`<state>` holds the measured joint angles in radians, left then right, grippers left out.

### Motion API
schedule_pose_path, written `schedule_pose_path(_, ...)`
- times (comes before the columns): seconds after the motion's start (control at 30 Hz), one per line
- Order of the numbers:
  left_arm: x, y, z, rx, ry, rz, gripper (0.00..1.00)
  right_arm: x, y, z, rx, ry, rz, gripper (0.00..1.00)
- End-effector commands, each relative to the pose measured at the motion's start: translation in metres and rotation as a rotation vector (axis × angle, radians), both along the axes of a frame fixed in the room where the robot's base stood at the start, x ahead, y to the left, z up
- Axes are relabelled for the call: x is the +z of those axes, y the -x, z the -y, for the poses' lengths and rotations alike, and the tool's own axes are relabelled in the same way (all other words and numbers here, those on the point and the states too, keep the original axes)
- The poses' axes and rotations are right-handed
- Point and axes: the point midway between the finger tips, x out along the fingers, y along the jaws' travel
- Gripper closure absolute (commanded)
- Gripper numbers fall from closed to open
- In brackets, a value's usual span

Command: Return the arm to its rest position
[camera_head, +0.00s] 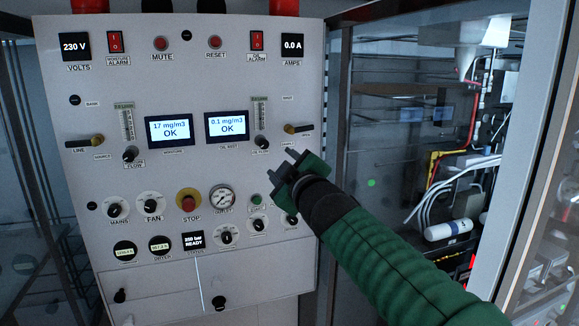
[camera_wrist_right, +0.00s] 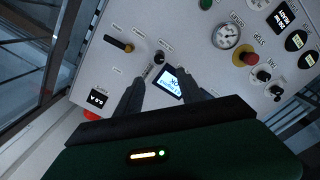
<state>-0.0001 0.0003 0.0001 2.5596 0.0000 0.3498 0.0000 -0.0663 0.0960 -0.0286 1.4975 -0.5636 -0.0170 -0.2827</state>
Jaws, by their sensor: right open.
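My right arm, in a green sleeve, comes in from the lower right of the head view. Its gripper (camera_head: 282,168) is open and empty, with two dark fingers apart in front of the right part of the grey control panel (camera_head: 190,75). In the right wrist view the open fingers (camera_wrist_right: 160,92) frame a small lit display (camera_wrist_right: 172,84), with nothing between them. Whether the fingertips touch the panel cannot be told, but they seem apart from it. My left gripper does not show.
The panel carries a line lever (camera_head: 92,140), a right lever (camera_head: 297,129), a red stop button (camera_head: 188,200), a pressure gauge (camera_head: 222,198) and several knobs. At right, a glazed cabinet holds cables and a white cylinder (camera_head: 448,230). A dark frame post stands beside the panel.

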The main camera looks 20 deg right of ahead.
Motion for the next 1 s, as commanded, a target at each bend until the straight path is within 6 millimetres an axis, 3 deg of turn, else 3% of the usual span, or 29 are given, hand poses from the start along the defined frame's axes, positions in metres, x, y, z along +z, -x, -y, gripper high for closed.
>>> schedule_pose_path(0.1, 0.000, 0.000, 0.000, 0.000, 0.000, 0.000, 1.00, -0.003, 0.002, 0.002, -0.003, -0.006, -0.006, 0.55)
schedule_pose_path(0.17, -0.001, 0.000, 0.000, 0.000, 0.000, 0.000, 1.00, -0.019, 0.003, 0.004, -0.009, -0.024, -0.037, 0.55)
schedule_pose_path(0.27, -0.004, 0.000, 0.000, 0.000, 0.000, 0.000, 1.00, -0.075, 0.009, 0.011, -0.036, -0.092, -0.153, 0.55)
schedule_pose_path(0.43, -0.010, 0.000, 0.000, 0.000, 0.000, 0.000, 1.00, -0.224, 0.049, 0.024, -0.136, -0.270, -0.464, 0.55)
schedule_pose_path(0.57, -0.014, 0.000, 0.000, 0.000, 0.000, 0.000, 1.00, -0.329, 0.106, 0.029, -0.242, -0.402, -0.704, 0.55)
schedule_pose_path(0.7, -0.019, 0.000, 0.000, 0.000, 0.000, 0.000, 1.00, -0.426, 0.191, 0.031, -0.380, -0.531, -0.953, 0.55)
schedule_pose_path(0.8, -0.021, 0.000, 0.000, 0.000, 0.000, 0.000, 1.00, -0.475, 0.254, 0.029, -0.480, -0.606, -1.104, 0.55)
schedule_pose_path(0.9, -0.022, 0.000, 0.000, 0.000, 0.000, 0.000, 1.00, -0.504, 0.301, 0.027, -0.559, -0.655, -1.207, 0.55)
schedule_pose_path(1.0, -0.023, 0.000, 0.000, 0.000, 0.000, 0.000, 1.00, -0.517, 0.325, 0.026, -0.600, -0.680, -1.257, 0.55)
